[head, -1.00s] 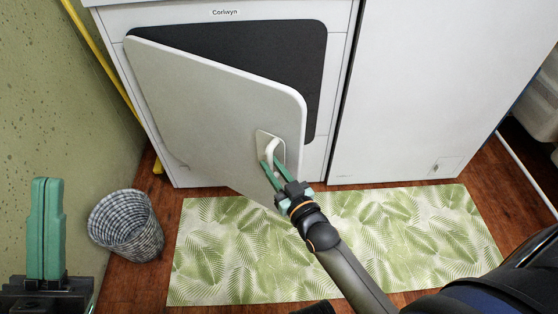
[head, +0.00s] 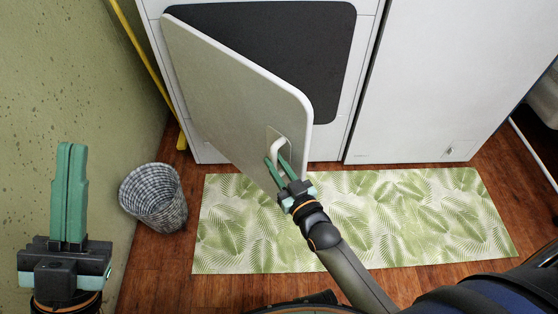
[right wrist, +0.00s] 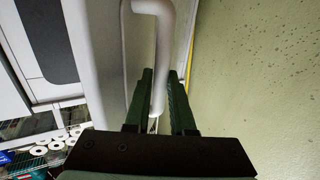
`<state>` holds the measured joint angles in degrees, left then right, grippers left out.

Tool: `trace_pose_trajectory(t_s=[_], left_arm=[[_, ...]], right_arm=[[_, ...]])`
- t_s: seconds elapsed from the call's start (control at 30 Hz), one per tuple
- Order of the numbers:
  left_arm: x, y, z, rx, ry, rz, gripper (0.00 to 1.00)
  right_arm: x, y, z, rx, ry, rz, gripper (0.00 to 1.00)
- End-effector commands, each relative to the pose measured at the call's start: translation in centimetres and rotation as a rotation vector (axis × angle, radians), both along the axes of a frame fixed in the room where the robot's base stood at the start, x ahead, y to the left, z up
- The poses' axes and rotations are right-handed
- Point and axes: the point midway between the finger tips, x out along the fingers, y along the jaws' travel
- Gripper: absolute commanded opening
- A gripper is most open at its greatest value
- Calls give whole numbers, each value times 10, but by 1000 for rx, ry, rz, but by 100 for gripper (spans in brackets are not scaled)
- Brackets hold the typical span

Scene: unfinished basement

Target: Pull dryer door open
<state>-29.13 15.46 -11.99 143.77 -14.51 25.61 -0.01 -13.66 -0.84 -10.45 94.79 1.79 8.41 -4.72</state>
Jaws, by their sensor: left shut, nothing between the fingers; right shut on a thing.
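The dryer door (head: 225,95) stands partly open, hinged at its left side and swung out toward me. The dark opening panel (head: 300,50) of the white dryer (head: 333,140) shows behind it. My right gripper (head: 278,161) is shut on the door's white handle (head: 281,146). In the right wrist view the handle (right wrist: 160,55) runs down between the green fingers (right wrist: 160,100). My left gripper (head: 70,150) is shut and empty, raised at the left near the green wall, apart from the door.
A woven basket (head: 154,198) stands on the wood floor left of a leaf-pattern mat (head: 350,225). A yellow pole (head: 142,55) leans by the wall. A second white appliance (head: 450,80) stands right of the dryer.

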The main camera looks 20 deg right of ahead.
Motion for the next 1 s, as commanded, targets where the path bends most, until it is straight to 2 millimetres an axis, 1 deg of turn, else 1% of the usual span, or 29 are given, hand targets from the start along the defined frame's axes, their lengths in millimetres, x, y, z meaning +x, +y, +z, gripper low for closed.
trace_pose_trajectory(t_s=[0.03, 0.5, 0.53, 0.7, 0.77, 1.0], left_arm=[[0, 0, 1, 1, 0, 1, 0], [0, 0, 1, 2, -1, 2, 0], [0, 0, 1, 2, -1, 2, 0], [0, 0, 1, 4, -2, 1, 0], [0, 0, 1, 4, -2, 1, 0], [0, 0, 1, 6, -4, 0, 0]], right_arm=[[2, 3, 4, 2, -9, 4, 0], [2, 3, 4, 3, -10, 4, 0], [2, 3, 4, 3, -10, 4, 26], [1, 2, 3, 1, -6, 3, 45], [1, 2, 2, 1, -5, 2, 51], [1, 1, 1, 1, -3, 2, 52]])
